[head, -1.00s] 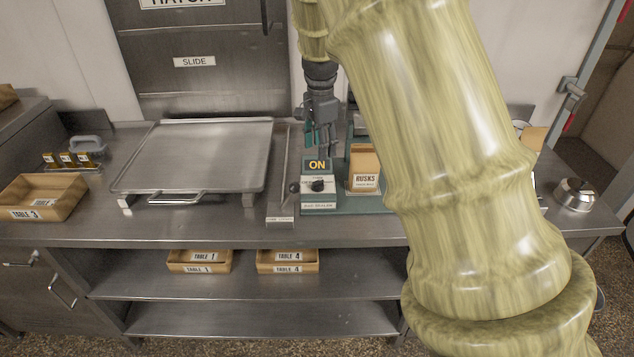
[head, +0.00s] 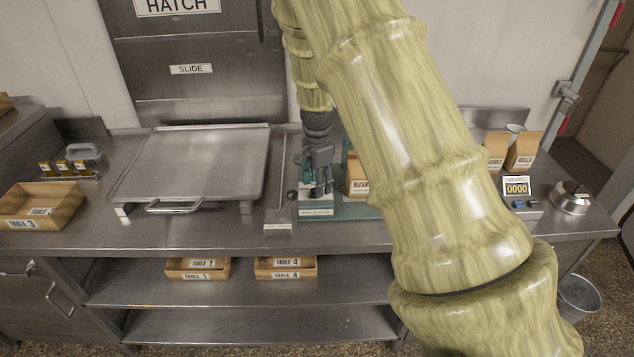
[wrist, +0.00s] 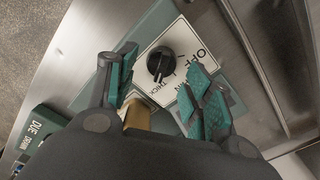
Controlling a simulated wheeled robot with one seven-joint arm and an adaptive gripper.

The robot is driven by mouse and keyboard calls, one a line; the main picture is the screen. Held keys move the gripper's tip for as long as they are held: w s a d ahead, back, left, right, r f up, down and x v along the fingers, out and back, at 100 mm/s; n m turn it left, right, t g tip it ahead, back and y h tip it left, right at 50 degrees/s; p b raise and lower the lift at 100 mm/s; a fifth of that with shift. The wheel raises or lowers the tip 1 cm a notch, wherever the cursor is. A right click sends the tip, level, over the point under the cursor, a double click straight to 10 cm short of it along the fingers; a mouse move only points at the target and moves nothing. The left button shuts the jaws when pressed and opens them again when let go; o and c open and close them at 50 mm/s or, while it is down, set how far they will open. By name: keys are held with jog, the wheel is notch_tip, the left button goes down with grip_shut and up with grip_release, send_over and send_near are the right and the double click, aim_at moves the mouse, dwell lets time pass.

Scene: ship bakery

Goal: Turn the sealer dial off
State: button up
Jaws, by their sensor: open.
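The sealer dial (wrist: 161,62) is a black round knob on a white plate lettered OFF (wrist: 188,42) and THICK. Its light mark seems to point down in the wrist view, on the THICK side and away from OFF. My gripper (wrist: 163,74) is open, with green-padded fingers on either side of the dial; contact cannot be told.
A rusks bag (head: 357,187) stands right of my gripper on the sealer's base. A lever with a dark ball (head: 292,195) is close on the left. A flat metal press (head: 195,165) is farther left.

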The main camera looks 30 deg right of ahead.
jog(key=shift+f, duration=0.6)
jog(key=shift+c, duration=0.2)
jog(key=c, duration=0.9)
jog(key=shift+c, duration=0.2)
